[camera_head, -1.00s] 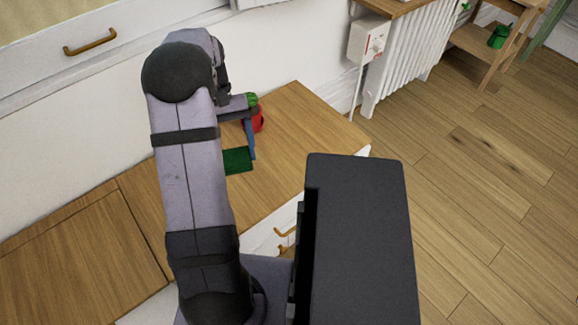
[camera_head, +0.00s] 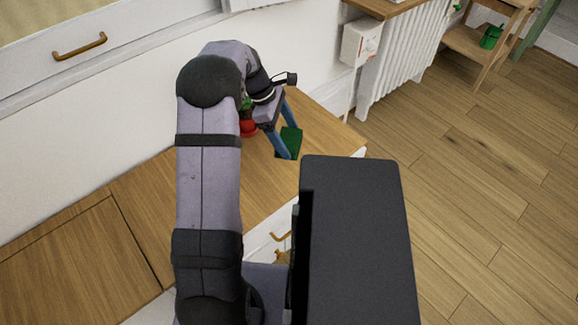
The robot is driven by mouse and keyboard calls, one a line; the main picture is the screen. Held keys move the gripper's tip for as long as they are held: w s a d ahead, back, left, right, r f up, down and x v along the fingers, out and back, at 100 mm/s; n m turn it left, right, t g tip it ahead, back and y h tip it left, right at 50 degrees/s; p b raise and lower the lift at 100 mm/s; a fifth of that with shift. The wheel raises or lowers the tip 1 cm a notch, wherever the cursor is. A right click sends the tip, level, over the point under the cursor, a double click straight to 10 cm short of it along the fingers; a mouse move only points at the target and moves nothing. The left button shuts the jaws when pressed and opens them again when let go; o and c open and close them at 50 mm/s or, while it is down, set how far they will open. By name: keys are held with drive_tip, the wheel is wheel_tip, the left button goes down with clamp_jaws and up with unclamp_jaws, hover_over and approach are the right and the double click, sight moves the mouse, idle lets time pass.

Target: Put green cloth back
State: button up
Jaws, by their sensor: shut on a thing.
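The dark green cloth (camera_head: 290,142) is a small flat rectangle, over the right part of the wooden counter (camera_head: 222,185) in the head view. My gripper (camera_head: 290,142) reaches down to it with two blue fingers and is shut on it. My fingers partly cover the cloth's left side. I cannot tell whether the cloth touches the counter or hangs just above it.
A red object (camera_head: 248,128) stands on the counter at the back, partly hidden behind my arm, with something green above it. A white radiator (camera_head: 402,62) and a wooden shelf with a green pot (camera_head: 490,37) are further right. The counter's left part is clear.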

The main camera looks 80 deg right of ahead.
drive_tip(key=shift+d+n+h, duration=0.1)
drive_tip(key=shift+n+h, duration=0.2)
drive_tip(key=shift+n, duration=0.4)
drive_tip(key=shift+f+b, duration=1.25)
drive_tip(key=shift+f, duration=3.75)
drive_tip(key=shift+f, duration=0.15)
drive_tip(key=o, duration=1.3)
drive_tip(key=p+v, duration=0.2)
drive_tip(key=v, duration=1)
drive_tip(key=shift+p, duration=0.4)
